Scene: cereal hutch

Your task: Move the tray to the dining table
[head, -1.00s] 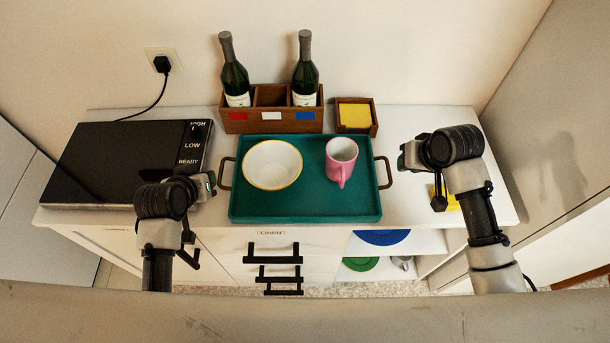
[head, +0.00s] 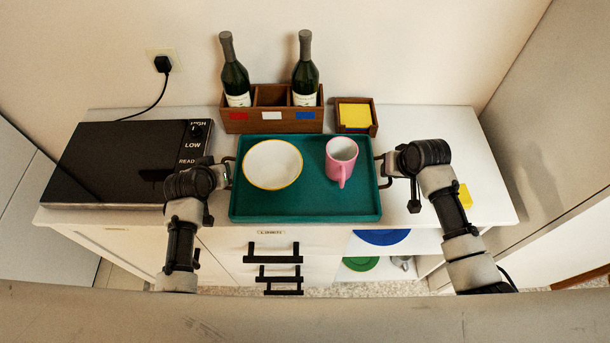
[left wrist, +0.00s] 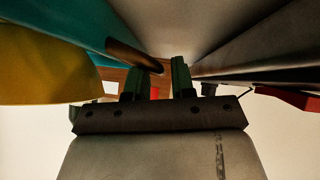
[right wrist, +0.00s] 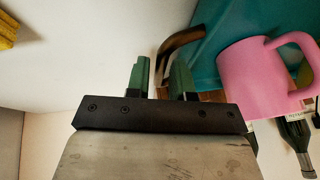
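The teal tray (head: 305,206) lies on the white counter, with a white yellow-rimmed bowl (head: 272,165) and a pink mug (head: 341,160) on it. My left gripper (head: 226,173) is at the tray's left handle. In the left wrist view, its fingers (left wrist: 159,80) stand apart, with the brown handle (left wrist: 135,56) reaching toward the gap. My right gripper (head: 385,167) is at the right handle. In the right wrist view, its fingers (right wrist: 160,78) are apart around the end of the brown handle (right wrist: 180,42). Neither gripper is visibly closed on a handle.
A wooden caddy (head: 271,126) with two bottles stands behind the tray, beside a small box (head: 355,115) with yellow contents. A black hot plate (head: 120,165) is at the left. A yellow object (head: 465,196) lies right of my right arm. Drawers with black handles (head: 274,259) are below.

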